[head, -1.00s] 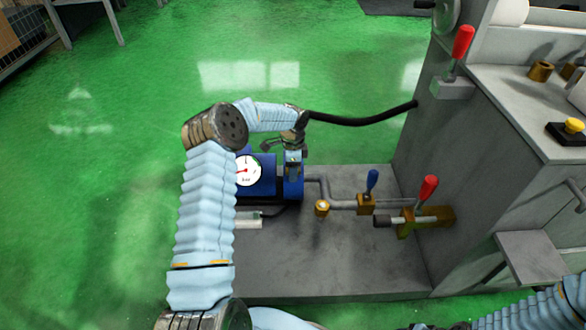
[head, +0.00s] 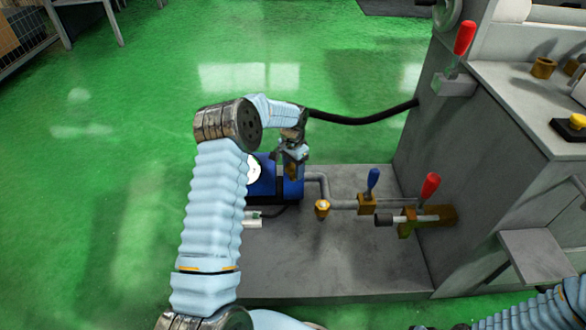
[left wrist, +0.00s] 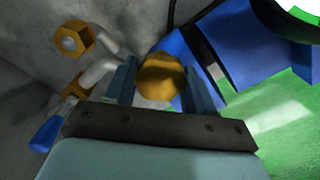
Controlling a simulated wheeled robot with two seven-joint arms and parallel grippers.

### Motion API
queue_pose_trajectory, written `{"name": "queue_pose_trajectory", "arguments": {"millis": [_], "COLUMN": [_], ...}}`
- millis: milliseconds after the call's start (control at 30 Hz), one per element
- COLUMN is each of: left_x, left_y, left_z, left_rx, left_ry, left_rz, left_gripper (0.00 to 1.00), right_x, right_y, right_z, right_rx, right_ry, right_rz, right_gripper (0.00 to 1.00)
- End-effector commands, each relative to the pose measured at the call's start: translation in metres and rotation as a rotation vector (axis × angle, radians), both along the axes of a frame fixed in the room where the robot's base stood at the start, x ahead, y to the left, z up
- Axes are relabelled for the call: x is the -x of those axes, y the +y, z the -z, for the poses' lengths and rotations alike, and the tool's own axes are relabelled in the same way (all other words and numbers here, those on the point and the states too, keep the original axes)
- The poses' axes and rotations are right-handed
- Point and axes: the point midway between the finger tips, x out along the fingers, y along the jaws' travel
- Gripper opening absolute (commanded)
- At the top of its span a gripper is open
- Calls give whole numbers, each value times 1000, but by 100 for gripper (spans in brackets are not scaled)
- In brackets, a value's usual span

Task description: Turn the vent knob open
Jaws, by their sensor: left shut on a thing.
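The vent knob (left wrist: 160,77) is a round brass knob in the left wrist view, between the two fingers of my left gripper (left wrist: 160,88). The fingers are closed against its sides. In the head view my left gripper (head: 295,158) is above the right end of the blue pump body (head: 262,182), and the wrist and fingers hide most of the knob. The blue body also fills the upper right of the left wrist view (left wrist: 205,55). My right gripper is out of view; only part of the right arm shows at the lower right.
A grey pipe with a brass fitting (head: 322,208), a blue lever (head: 372,179) and a red lever (head: 429,186) runs right of the pump. A white-faced gauge (head: 254,171) is partly behind my arm. A black hose (head: 365,120) crosses behind. The grey base plate (head: 350,262) is clear in front.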

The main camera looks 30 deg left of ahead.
Motion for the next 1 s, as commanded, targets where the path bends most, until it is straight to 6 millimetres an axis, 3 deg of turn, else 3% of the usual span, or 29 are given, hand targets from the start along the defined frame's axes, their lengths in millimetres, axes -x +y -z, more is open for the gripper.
{"name": "queue_pose_trajectory", "arguments": {"millis": [600, 1000], "left_x": [-1, 0], "left_y": [0, 0], "left_z": [-1, -1], "left_rx": [0, -1], "left_ry": [-2, -2], "left_rz": [-571, -816], "left_gripper": [24, 24], "right_x": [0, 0], "right_y": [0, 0], "right_z": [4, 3], "right_rx": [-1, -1], "right_ry": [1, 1], "right_rz": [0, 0], "right_gripper": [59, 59]}}
